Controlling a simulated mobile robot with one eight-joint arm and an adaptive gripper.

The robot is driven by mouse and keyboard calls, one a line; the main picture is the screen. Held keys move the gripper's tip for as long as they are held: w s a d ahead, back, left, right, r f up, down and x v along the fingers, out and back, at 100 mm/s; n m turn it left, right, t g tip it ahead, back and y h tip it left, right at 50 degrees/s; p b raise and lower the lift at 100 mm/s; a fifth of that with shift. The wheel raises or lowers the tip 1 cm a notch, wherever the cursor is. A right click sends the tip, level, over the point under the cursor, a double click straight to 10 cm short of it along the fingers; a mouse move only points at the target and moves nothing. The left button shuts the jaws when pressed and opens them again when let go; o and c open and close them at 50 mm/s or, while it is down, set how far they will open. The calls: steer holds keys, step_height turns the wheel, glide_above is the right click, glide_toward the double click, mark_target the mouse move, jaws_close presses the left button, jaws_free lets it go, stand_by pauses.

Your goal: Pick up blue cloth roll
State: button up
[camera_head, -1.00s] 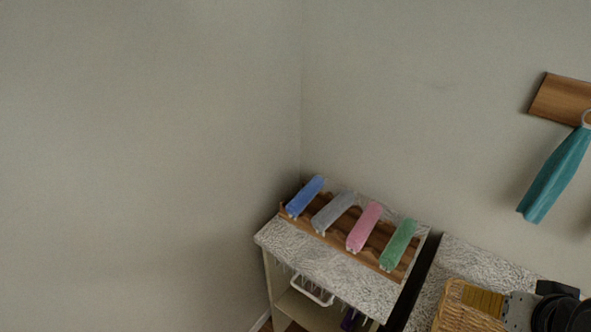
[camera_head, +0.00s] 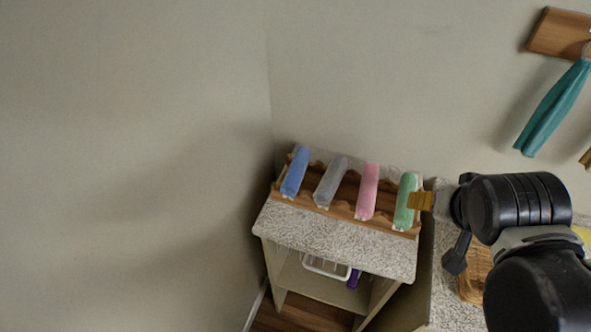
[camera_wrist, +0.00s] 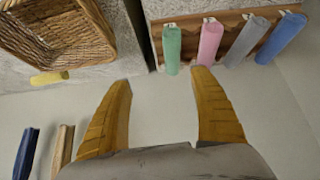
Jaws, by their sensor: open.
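The blue cloth roll (camera_head: 295,172) lies at the left end of a wooden rack (camera_head: 345,213) on a stone-topped shelf unit. In the wrist view the blue roll (camera_wrist: 281,39) is at the far right of the row. A grey roll (camera_head: 330,182), a pink roll (camera_head: 367,191) and a green roll (camera_head: 405,201) lie beside it. My gripper (camera_head: 421,201) shows beside the green roll in the head view. In the wrist view my gripper (camera_wrist: 162,88) has its two yellow fingers spread wide with nothing between them. The blue roll is well away from the fingers.
A wicker basket (camera_wrist: 62,38) stands on the neighbouring stone counter. A teal towel (camera_head: 553,108) hangs from a wooden wall board (camera_head: 559,32). A white wire basket (camera_head: 326,267) sits under the shelf top. The wall corner is close behind and left of the rack.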

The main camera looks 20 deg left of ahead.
steer(key=w+a+f+t+b, duration=0.15)
steer(key=w+a+f, duration=0.25)
steer(key=w+a, duration=0.4)
steer(key=m+t+b, duration=0.1)
steer(key=t+b, duration=0.3)
glide_toward(296, 169)
steer(key=shift+y, duration=0.3)
steer(key=w+d, duration=0.1)
steer(key=w+d+f, duration=0.1)
steer(key=w, duration=0.1)
steer(key=shift+w+f, duration=0.1)
steer(key=shift+w, duration=0.05)
steer(key=shift+s+a+f+m+t+y+b, duration=0.3)
steer(key=shift+s+a+f+t+y+b, duration=0.2)
steer(key=shift+s+a+f, duration=0.4)
steer(key=shift+s+d, duration=0.15)
steer(key=shift+d, duration=0.15)
steer(key=b+x, duration=0.3)
steer(key=x, duration=0.7)
steer(key=shift+w+f+b, duration=0.15)
steer(key=shift+w+b, duration=0.15)
steer(key=shift+b, duration=0.1)
steer(key=shift+c, duration=0.2)
steer(key=c, duration=1.2)
